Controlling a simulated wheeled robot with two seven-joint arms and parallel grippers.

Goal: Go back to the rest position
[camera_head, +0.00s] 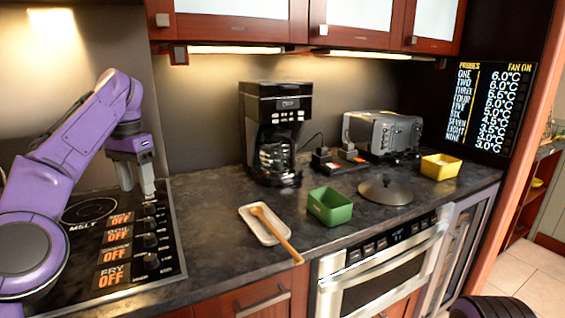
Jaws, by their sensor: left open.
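My left arm is purple and comes in from the left, bent at a high elbow. My left gripper (138,188) points down over the right part of the black cooktop (75,250), close to its back right corner and its knobs. It is open, and nothing shows between its fingers. I cannot tell whether the fingertips touch the surface. My right gripper is not in view.
On the dark counter stand a coffee maker (275,125), a toaster (383,132), a green bin (330,207), a yellow bin (440,167), a grey lid (386,190) and a white tray (250,222) with a wooden spoon (277,233). Red cabinets (235,25) hang above. A microwave drawer (380,270) sits below.

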